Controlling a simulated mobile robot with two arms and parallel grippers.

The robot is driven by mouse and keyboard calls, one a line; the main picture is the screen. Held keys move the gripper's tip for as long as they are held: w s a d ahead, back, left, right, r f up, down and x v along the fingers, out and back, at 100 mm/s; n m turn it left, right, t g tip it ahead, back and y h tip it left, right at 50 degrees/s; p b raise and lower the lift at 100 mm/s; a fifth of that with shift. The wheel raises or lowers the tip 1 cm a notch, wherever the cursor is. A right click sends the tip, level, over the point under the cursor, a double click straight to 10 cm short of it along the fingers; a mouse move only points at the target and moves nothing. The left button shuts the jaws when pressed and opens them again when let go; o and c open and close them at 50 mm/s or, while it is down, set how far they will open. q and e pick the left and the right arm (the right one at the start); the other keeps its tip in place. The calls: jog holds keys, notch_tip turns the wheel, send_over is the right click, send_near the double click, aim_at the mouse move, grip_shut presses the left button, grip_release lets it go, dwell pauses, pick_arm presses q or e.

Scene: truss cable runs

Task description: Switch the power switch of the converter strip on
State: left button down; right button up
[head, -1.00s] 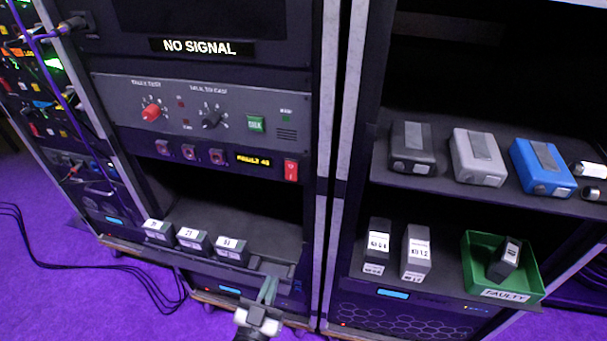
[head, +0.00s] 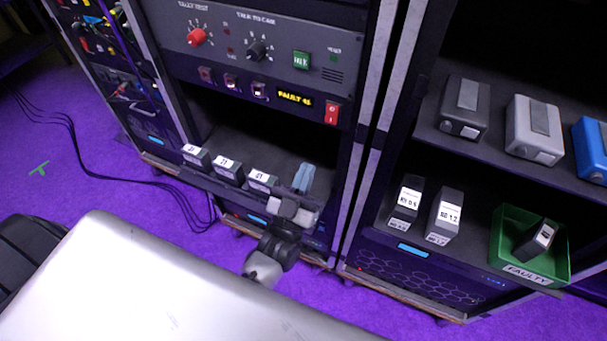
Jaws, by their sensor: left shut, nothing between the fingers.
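The converter strip (head: 215,80) is a dark panel low in the left rack, with several small ports and a yellow lit display (head: 294,97) that reads FAULT and a number. Its power switch (head: 332,112) is a red rocker with white marks at the strip's right end. Which way the rocker is tipped is too small to tell. My left gripper (head: 304,178) is shut and empty, its fingers pointing up. In the picture it is below the switch and a little left, in front of the shelf bay, apart from the switch. My right gripper is not in view.
Above the strip is a panel with a red knob (head: 197,37), a dark knob (head: 257,50) and a green button (head: 301,60). Numbered packs (head: 228,172) stand on the shelf below. The right rack holds boxes (head: 533,128) and a green FAULTY tray (head: 507,263). Cables lie on the floor.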

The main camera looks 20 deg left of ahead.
aim_at(328, 122)
pick_arm(q)
jog(key=w+r, duration=0.1)
jog(key=w, duration=0.2)
jog(key=w+r+p, duration=0.1)
jog(key=w, duration=0.1)
jog(key=w+r, duration=0.1)
jog(key=w, duration=0.2)
jog(key=shift+w+d+p, duration=0.1)
jog(key=shift+w+p, duration=0.2)
jog(key=shift+p, duration=0.1)
jog(key=shift+w+f+b, duration=0.1)
jog(key=shift+f+b, duration=0.1)
jog(key=shift+b, duration=0.25)
jog(key=t+b, duration=0.1)
jog(key=b, duration=0.2)
jog(key=shift+w+f, duration=0.35)
jog(key=shift+r+p, duration=0.35)
jog(key=shift+r, duration=0.1)
jog(key=shift+f, duration=0.1)
